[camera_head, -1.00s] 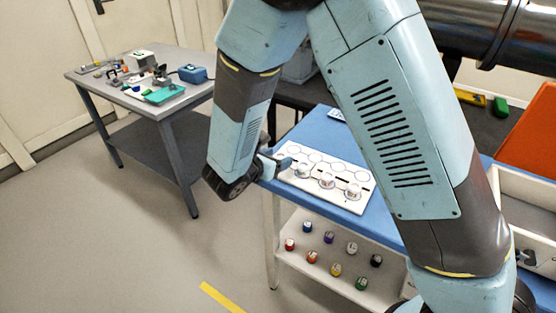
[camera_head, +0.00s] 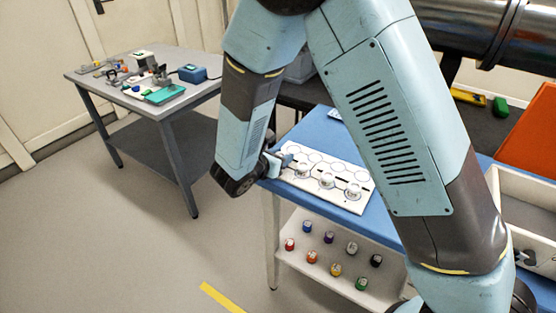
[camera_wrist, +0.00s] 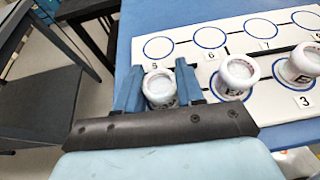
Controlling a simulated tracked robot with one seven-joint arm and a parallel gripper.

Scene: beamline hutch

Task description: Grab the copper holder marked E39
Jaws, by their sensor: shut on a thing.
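My gripper (camera_wrist: 158,82) has its two blue fingers shut on a small pale round holder (camera_wrist: 160,92) at the near left part of the white numbered board (camera_wrist: 185,24). The mark on this holder is too small and partly hidden to read, and it looks whitish rather than copper. Two similar holders, a middle one (camera_wrist: 238,76) and a right one (camera_wrist: 303,63), stand to the right on the board, with dark lettering I cannot fully read. In the head view my gripper (camera_head: 277,161) is at the board's left end, and the held holder is hidden there.
The board lies on a blue tabletop (camera_head: 370,222). Several small colored-topped containers stand on the white shelf (camera_head: 300,262) below. A grey side table (camera_head: 185,98) with tools stands at the back left. A pale open-topped bin (camera_head: 500,180) is at right. Board circles behind the holders are empty.

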